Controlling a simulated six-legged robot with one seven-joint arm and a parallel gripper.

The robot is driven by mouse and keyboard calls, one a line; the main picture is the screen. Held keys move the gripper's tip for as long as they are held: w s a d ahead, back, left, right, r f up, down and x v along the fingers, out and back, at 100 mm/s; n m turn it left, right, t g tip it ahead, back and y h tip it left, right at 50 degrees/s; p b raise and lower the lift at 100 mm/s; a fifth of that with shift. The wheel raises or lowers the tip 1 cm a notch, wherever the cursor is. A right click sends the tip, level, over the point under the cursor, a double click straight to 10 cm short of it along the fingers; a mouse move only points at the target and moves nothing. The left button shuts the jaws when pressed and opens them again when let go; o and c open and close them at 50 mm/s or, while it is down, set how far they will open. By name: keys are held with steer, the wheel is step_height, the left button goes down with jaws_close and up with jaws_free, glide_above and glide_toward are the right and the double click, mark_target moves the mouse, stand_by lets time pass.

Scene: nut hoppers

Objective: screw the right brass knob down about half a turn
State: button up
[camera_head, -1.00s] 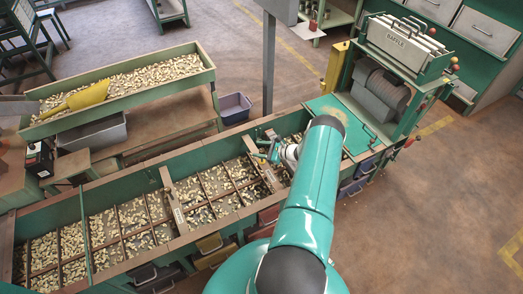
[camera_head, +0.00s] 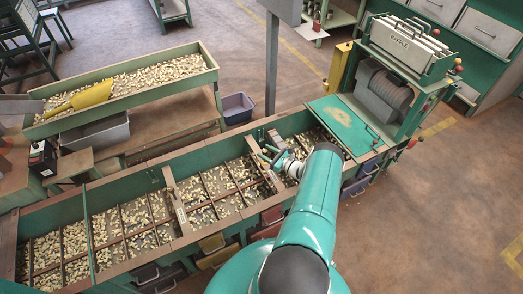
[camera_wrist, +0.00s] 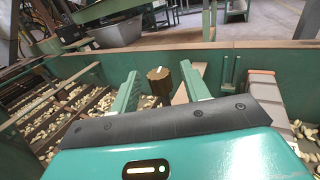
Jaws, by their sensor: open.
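In the wrist view a brass knob (camera_wrist: 158,82) with a pale mark on its top stands upright between the two green fingers of my gripper (camera_wrist: 161,84). The fingers are apart, one on each side of the knob, and a gap shows on both sides. The knob's lower part meets a brown strip below it. In the head view my gripper (camera_head: 271,158) is over the right part of the long green nut trough (camera_head: 130,175). The knob is too small to make out surely there.
Nuts lie in divided bays of the trough. A wooden cross-board (camera_head: 176,207) spans it further left. A green machine with a roller (camera_head: 384,95) stands at the right end. A grey block (camera_wrist: 266,92) stands right of the fingers in the wrist view. Open floor lies at right.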

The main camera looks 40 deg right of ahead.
steer(key=shift+w+a, duration=0.15)
steer(key=shift+w, duration=0.6)
steer(key=shift+w+a, duration=0.1)
steer(key=shift+w, duration=0.6)
steer(key=c, duration=1)
steer(key=shift+m+h, duration=0.3)
steer(key=shift+h, duration=0.2)
